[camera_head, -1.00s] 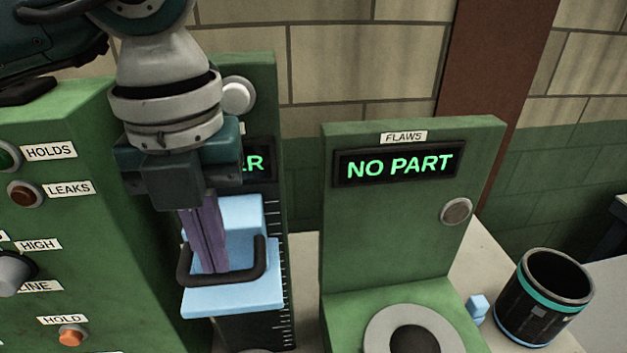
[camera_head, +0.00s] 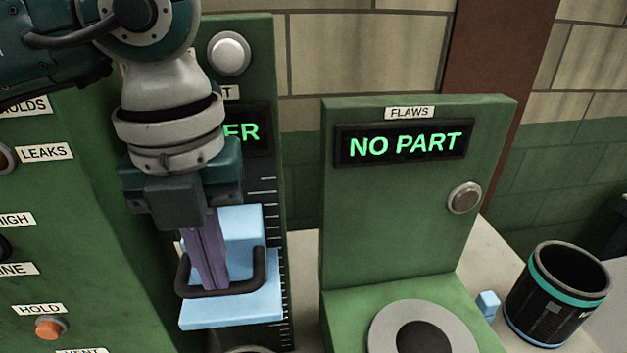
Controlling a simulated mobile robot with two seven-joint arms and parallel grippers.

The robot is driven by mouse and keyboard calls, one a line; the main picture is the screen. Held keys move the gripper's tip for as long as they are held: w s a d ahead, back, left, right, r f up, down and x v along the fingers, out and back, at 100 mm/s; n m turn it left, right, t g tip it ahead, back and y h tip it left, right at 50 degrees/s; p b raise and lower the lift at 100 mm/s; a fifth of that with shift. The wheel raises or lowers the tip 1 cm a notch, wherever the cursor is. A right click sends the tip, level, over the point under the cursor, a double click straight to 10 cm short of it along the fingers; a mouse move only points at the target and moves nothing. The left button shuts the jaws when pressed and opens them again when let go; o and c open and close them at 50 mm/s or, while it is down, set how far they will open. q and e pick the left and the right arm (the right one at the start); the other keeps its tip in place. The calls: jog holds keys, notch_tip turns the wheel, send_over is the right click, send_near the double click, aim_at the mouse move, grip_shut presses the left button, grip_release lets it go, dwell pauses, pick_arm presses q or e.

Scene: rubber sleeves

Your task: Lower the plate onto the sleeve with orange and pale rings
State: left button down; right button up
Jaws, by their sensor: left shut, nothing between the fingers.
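The plate is a light blue slab (camera_head: 232,312) with a raised light blue back block and a black handle (camera_head: 259,270). It sits in front of a dark post with a white scale, above a grey ring at the bottom edge. My left gripper (camera_head: 213,284) points down at the plate, its purple fingers shut and empty behind the handle's front bar. I cannot tell whether they touch the handle or plate. No sleeve with orange and pale rings shows in view. My right gripper is not in view.
A green FLAWS station (camera_head: 395,230) reading NO PART stands at the right, with a grey ring on its base. A black cup with a teal band (camera_head: 557,290) and a small blue block (camera_head: 487,304) are beyond it. A green control panel (camera_head: 75,220) fills the left.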

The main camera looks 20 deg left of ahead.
aim_at(230, 321)
pick_arm(q)
jog(key=shift+f+b, duration=4.25)
jog(key=shift+f, duration=0.75)
jog(key=shift+r, duration=0.25)
notch_tip(230, 321, up, 8)
jog(key=p, duration=0.6)
jog(key=shift+p, duration=0.35)
